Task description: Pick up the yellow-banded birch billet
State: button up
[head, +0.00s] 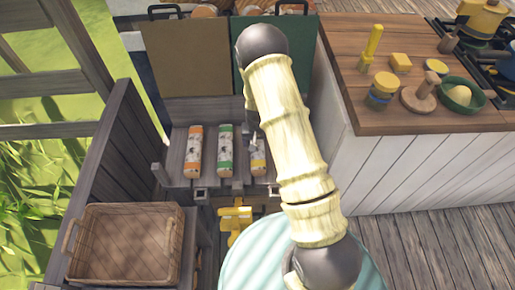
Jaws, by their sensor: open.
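The yellow-banded birch billet (258,160) lies on a grey wooden shelf (178,152), at the right end of a row of three. Its right side is close to my arm in the picture, and its upper part is partly covered. My gripper (253,134) shows only as a small grey piece over the upper part of this billet, mostly hidden behind my arm. It is open, and I cannot tell whether it touches the billet. A green-banded billet (226,152) lies just left of it, and an orange-banded billet (194,152) lies farther left.
Brown (185,58) and dark green (253,75) panels stand behind the shelf. A wicker basket (125,212) sits lower left. A yellow object (235,216) is below the shelf. A wooden counter (372,112) with toys and a green bowl (462,96) stands right. A round striped top (255,265) is in front.

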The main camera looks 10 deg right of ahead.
jog(key=shift+f, duration=0.1)
jog(key=f, duration=0.3)
jog(key=w+f, duration=0.1)
jog(key=f, duration=0.1)
jog(key=shift+d, duration=0.1)
dwell(0.4)
jog(key=c, duration=1.3)
jog(key=shift+r, duration=0.1)
jog(key=shift+r, duration=0.1)
notch_tip(320, 180, up, 10)
jog(key=shift+f, duration=0.1)
